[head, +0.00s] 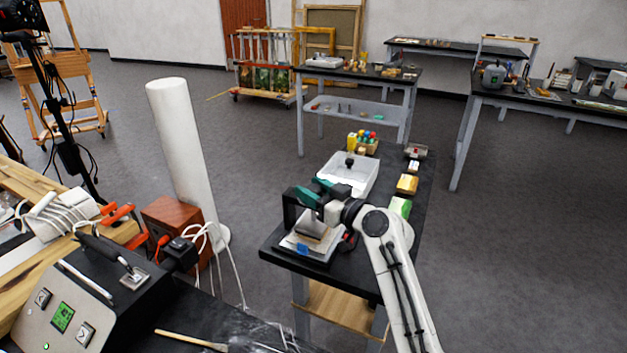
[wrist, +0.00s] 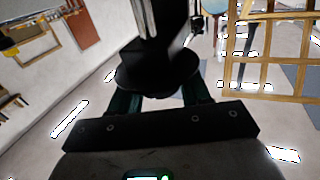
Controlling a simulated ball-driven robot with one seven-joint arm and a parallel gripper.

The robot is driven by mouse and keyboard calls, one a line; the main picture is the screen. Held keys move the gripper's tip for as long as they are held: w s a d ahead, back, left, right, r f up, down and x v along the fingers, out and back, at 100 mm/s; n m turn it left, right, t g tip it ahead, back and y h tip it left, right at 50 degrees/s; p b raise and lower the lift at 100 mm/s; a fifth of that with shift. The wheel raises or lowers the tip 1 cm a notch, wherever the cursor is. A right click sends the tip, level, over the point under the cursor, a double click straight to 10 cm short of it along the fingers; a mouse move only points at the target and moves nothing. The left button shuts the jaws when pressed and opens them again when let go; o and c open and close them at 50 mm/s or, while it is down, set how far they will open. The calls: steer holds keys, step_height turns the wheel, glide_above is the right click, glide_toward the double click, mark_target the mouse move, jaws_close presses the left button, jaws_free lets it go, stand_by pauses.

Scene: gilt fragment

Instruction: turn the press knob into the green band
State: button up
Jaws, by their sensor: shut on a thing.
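The small press (head: 310,241) stands on the near end of the dark bench, with a black upright, a pale plate and a blue label. My gripper (head: 314,191), with teal fingers, is at the top of the press. In the wrist view a dark round knob (wrist: 150,77) with a shiny metal shaft sits between the teal fingers, and my gripper (wrist: 158,96) is shut on it. The knob is hidden by my gripper in the head view. I cannot make out the green band or the knob's angle in either view.
Behind the press on the bench (head: 388,165) is a white tray (head: 367,176). Yellow and green blocks (head: 407,184) line the right edge. A white column (head: 186,150) and a wooden box (head: 172,222) stand left. A control box (head: 75,300) is at near left. Floor is open right.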

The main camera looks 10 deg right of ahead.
steer(key=m+h+p, duration=0.1)
steer(key=p, duration=0.1)
steer(key=m+t+h+p, duration=0.1)
steer(key=h, duration=0.1)
steer(key=shift+a+r+t+p, duration=0.1)
steer(key=shift+r+t+p, duration=0.2)
steer(key=shift+p, duration=0.05)
steer(key=m+h+p, duration=0.2)
steer(key=h+p, duration=0.1)
steer(key=p, duration=0.1)
steer(key=m+t+h+p, duration=0.1)
steer(key=m+h+p, duration=0.1)
steer(key=h+p, duration=0.1)
steer(key=shift+a+p, duration=0.1)
steer(key=shift+p, duration=0.75)
steer(key=shift+f+m+h+p, duration=0.2)
steer(key=shift+m+h+p, duration=0.65)
steer(key=shift+m+h, duration=0.9)
steer(key=shift+f+m+h, duration=0.1)
steer(key=shift+m+h, duration=0.25)
steer(key=shift+h, duration=1.1)
steer(key=shift+m+g+h, duration=0.5)
steer(key=shift+h, duration=0.2)
steer(key=o, duration=0.9)
steer(key=shift+o, duration=0.2)
steer(key=v, duration=1)
steer(key=shift+s+p, duration=0.35)
